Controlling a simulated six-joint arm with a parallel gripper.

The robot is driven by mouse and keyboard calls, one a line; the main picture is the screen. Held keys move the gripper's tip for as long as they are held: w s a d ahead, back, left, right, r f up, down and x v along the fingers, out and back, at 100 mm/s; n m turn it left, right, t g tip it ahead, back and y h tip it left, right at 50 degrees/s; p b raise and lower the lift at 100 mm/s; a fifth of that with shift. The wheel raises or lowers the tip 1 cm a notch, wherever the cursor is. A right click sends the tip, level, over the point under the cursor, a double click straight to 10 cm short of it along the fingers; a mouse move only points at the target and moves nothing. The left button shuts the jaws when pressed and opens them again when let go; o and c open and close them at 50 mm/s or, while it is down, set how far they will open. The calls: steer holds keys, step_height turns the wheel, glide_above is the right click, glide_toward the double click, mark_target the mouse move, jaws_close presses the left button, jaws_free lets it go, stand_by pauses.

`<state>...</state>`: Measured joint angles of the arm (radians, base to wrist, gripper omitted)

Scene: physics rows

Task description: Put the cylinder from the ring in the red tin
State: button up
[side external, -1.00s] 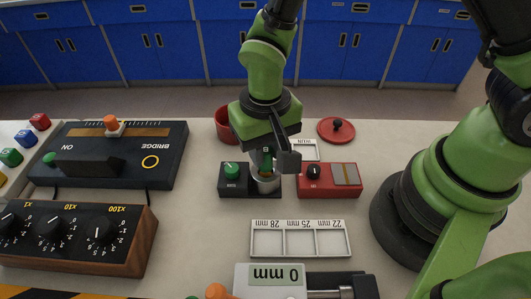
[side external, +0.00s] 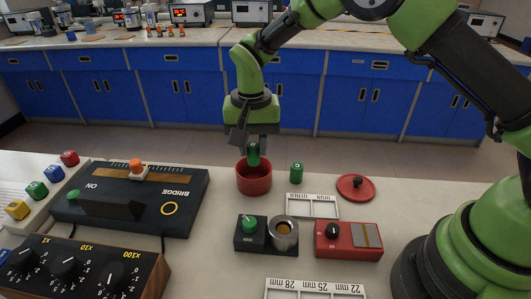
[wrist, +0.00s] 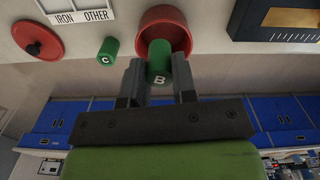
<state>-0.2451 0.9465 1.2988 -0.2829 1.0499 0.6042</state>
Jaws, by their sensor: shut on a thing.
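My gripper (side external: 253,146) is shut on a green cylinder (side external: 253,158), marked B in the wrist view (wrist: 159,66). The cylinder is upright over the mouth of the red tin (side external: 254,182); I cannot tell whether its lower end is inside the rim. The tin also shows in the wrist view (wrist: 165,17), behind the cylinder. The metal ring (side external: 283,232) stands beside the black box with the green knob, and no cylinder shows in it.
A second green cylinder (side external: 297,174), marked C in the wrist view (wrist: 108,48), stands right of the tin. The red lid (side external: 355,187) and a white sorting tray (side external: 312,205) lie nearby. The black bridge box (side external: 130,200) is to the left.

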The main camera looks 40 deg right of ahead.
mark_target(253, 165)
steer(key=shift+w+d+f+m, duration=0.2)
steer(key=shift+w+d+f, duration=0.2)
steer(key=shift+w, duration=0.15)
steer(key=shift+w+d+f+m, duration=0.2)
steer(key=shift+w+d+f, duration=0.15)
steer(key=shift+w, duration=0.15)
steer(key=shift+f, duration=3)
steer(key=shift+f, duration=0.35)
steer(key=o, duration=1)
steer(key=shift+c, duration=1.4)
step_height(253, 165, up, 8)
